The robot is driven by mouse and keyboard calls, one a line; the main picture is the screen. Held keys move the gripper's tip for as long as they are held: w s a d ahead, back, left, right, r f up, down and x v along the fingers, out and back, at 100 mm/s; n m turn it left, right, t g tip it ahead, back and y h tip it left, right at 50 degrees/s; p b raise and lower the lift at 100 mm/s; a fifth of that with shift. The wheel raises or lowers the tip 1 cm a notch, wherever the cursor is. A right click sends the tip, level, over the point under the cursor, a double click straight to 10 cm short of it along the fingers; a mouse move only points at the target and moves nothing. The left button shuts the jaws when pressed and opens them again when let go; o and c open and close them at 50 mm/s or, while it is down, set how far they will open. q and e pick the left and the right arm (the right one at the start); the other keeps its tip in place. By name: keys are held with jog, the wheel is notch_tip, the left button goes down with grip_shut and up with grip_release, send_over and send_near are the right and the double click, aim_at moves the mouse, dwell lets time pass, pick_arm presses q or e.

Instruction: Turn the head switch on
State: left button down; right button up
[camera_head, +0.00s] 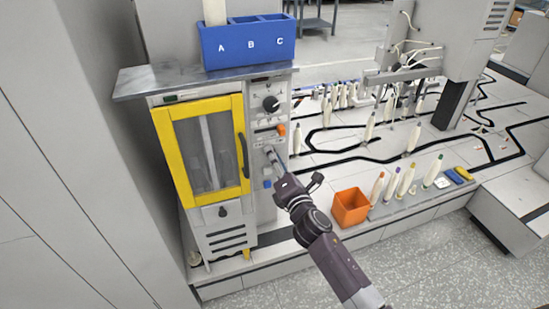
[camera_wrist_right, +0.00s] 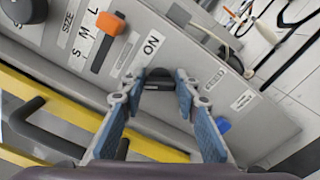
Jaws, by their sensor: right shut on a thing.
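The head switch, a small dark knob (camera_wrist_right: 157,84), is on the grey control panel (camera_head: 262,180) beside the yellow-framed door. In the right wrist view it lies between my right gripper's fingertips (camera_wrist_right: 160,88), close to a label reading "ON" (camera_wrist_right: 151,44). My right gripper (camera_head: 271,153) reaches the panel from the lower right and is shut on this switch. The fingers cover part of the knob, so its exact setting cannot be told. In the head view the gripper hides the switch. My left gripper is not in view.
An orange size selector (camera_wrist_right: 108,24) marked S, M, L sits beside the switch on the panel. A black dial (camera_head: 271,103) is above. A blue button (camera_head: 267,184) is below. The yellow door (camera_head: 243,140) with its dark handle is left; an orange bin (camera_head: 351,207) stands right.

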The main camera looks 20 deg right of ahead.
jog(key=shift+f+m+p, duration=0.2)
jog(key=shift+m+p, duration=0.2)
jog(key=shift+m, duration=3.1)
jog(key=shift+f+m+p, duration=0.15)
jog(key=shift+m+p, duration=0.25)
jog(key=shift+m, duration=3.1)
jog(key=o, duration=1.1)
jog(key=shift+o, duration=0.2)
jog(key=shift+s, duration=0.1)
jog(key=s, duration=1.2)
jog(key=shift+d, duration=0.15)
